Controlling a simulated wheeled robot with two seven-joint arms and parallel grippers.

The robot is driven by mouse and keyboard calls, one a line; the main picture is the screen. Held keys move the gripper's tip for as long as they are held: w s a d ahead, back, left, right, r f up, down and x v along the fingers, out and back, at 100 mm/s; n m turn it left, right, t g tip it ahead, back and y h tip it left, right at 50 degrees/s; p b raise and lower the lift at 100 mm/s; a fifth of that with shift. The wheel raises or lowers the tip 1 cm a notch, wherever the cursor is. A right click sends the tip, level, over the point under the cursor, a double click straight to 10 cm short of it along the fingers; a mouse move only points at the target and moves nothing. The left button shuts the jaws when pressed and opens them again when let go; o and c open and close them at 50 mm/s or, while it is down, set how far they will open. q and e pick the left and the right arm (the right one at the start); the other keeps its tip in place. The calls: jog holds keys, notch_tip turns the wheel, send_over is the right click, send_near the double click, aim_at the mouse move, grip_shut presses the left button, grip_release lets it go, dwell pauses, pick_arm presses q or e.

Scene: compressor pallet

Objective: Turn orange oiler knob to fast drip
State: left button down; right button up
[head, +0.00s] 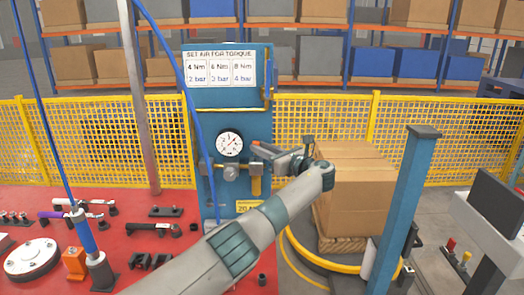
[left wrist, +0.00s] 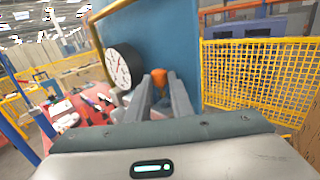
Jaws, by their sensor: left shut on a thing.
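The orange oiler knob (left wrist: 158,75) shows in the left wrist view between the tips of my left gripper (left wrist: 163,84). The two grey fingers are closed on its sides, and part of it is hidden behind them. In the head view, my left gripper (head: 272,158) reaches in from the right side of the blue panel (head: 228,115), at the row of air fittings. A yellow bowl (head: 256,186) hangs under the fittings. My right gripper is in neither view.
A round gauge (head: 229,143) is on the panel, left of the gripper; it shows large in the left wrist view (left wrist: 122,68). A torque sign (head: 222,71) hangs above. Cardboard boxes (head: 352,195) stand to the right. A blue post (head: 400,205) rises at the right.

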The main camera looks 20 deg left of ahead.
pick_arm(q)
jog(key=c, duration=1.6)
grip_release()
jog(key=shift+s+r, duration=0.15)
jog(key=s+m+t+h, duration=0.2)
jog(key=s+m+h, duration=0.1)
jog(key=s, duration=0.3)
jog(key=s+d+m+t+h+p, duration=0.1)
jog(key=s+m+t+h, duration=0.2)
jog(key=s+h, duration=0.2)
jog(key=s+m+t+h+p, duration=0.1)
jog(key=s+m+t+h, duration=0.2)
jog(key=s, duration=0.4)
jog(key=shift+s+d+h, duration=0.1)
jog(key=shift+d+h, duration=0.1)
jog(key=shift+h, duration=0.3)
